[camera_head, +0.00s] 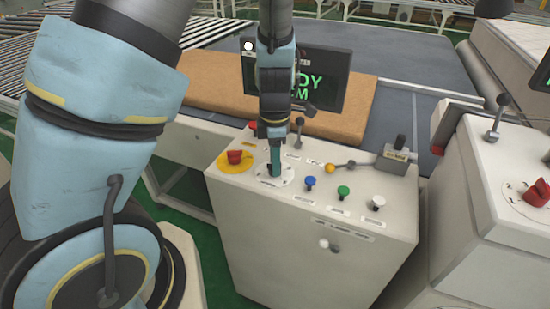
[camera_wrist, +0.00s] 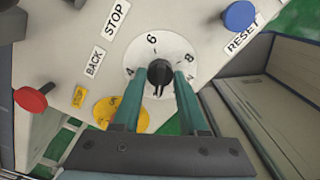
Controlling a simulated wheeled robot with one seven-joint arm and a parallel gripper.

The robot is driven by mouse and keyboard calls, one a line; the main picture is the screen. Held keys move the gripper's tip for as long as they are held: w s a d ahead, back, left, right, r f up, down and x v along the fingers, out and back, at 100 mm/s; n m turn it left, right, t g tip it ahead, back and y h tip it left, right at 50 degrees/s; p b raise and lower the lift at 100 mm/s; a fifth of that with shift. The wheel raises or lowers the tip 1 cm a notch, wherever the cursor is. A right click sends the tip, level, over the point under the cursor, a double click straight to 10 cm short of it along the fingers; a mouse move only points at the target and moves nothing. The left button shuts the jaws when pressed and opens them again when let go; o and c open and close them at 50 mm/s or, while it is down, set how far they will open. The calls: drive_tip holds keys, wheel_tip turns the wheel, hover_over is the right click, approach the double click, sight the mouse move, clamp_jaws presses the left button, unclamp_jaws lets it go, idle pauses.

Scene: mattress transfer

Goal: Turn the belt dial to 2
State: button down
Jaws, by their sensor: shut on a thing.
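The belt dial is a black knob on a round white plate, seen in the wrist view (camera_wrist: 159,72). The numbers 4, 6 and 8 show on its plate (camera_wrist: 150,50); the lower part is hidden by my fingers. My gripper (camera_wrist: 160,88) has its two green fingers on either side of the knob, closed on it. In the head view my gripper (camera_head: 275,165) points down onto the dial plate (camera_head: 288,178) on top of the white control console (camera_head: 315,250). The knob itself is hidden there, and I cannot tell which number it points to.
A red knob on a yellow disc (camera_head: 235,158) sits left of the dial. Blue (camera_head: 310,183), green (camera_head: 343,191) and white (camera_head: 378,202) buttons stand to its right. Another console (camera_head: 500,190) stands at right.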

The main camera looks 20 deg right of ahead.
idle(0.3)
drive_tip(key=shift+c, duration=2.2)
unclamp_jaws()
drive_tip(key=shift+r, duration=0.1)
wheel_tip(320, 180, up, 11)
drive_tip(key=shift+f, duration=0.2)
drive_tip(key=shift+a, duration=0.1)
drive_tip(key=w+a+f+m+t+b, duration=0.1)
drive_tip(key=a+m+b, duration=0.2)
drive_tip(key=a+m, duration=1.3)
drive_tip(key=a, duration=0.9)
drive_tip(key=shift+f+m+t, duration=0.2)
drive_tip(key=shift+m+t, duration=0.1)
drive_tip(key=shift+m, duration=0.1)
